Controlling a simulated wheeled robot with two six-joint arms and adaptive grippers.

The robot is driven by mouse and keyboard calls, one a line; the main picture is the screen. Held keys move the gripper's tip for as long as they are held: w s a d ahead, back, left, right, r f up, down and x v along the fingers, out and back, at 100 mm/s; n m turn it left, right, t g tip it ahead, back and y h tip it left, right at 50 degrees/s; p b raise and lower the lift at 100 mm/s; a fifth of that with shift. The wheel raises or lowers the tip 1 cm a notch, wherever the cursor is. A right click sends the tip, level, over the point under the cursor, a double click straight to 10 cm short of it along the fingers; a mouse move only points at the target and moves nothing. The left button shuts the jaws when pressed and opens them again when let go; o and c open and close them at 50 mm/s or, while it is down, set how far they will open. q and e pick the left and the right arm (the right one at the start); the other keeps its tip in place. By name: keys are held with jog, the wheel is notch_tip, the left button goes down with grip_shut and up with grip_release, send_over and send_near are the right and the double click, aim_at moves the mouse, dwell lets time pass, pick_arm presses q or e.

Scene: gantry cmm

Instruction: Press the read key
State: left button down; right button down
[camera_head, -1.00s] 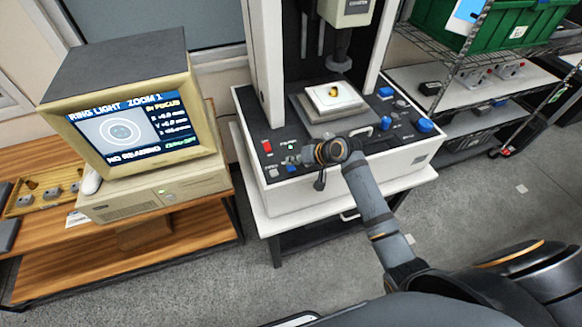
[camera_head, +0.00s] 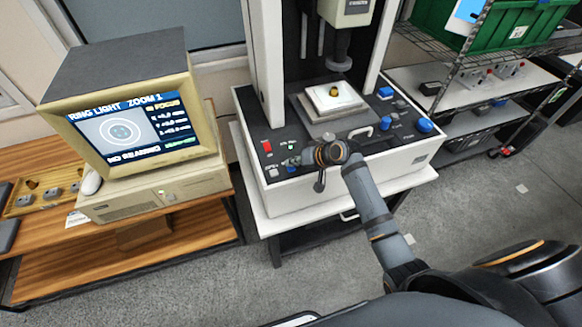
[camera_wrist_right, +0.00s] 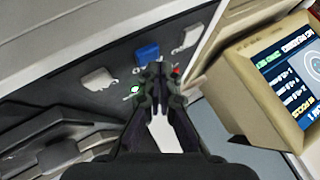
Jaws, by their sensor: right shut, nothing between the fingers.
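The measuring machine's dark control panel (camera_head: 262,130) has keys, a red switch (camera_head: 267,147) and a lit green lamp (camera_head: 291,147). My right gripper (camera_head: 292,161) is over the panel's front left part. In the right wrist view its fingers (camera_wrist_right: 157,68) are shut and empty, with tips beside a blue key (camera_wrist_right: 147,54); I cannot tell whether they touch it. Grey keys (camera_wrist_right: 98,80) lie to either side. No label reads clearly, so I cannot tell which is the read key. The monitor (camera_head: 125,130) shows "RING LIGHT ZOOM 1" and "NO READING". My left gripper is out of view.
A small yellow part (camera_head: 333,91) sits on the white stage plate (camera_head: 345,103) beneath the optical head (camera_head: 338,62). Blue knobs (camera_head: 424,125) stand on the panel's right side. A wire rack with a green bin (camera_head: 440,22) is at right.

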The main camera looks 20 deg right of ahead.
aim_at(293, 169)
jog(key=shift+f, duration=0.4)
dwell(0.3)
jog(key=shift+r+p, duration=0.85)
notch_tip(293, 169, up, 5)
jog(key=p, duration=0.5)
jog(key=shift+r, duration=0.1)
dwell(0.3)
dwell(0.4)
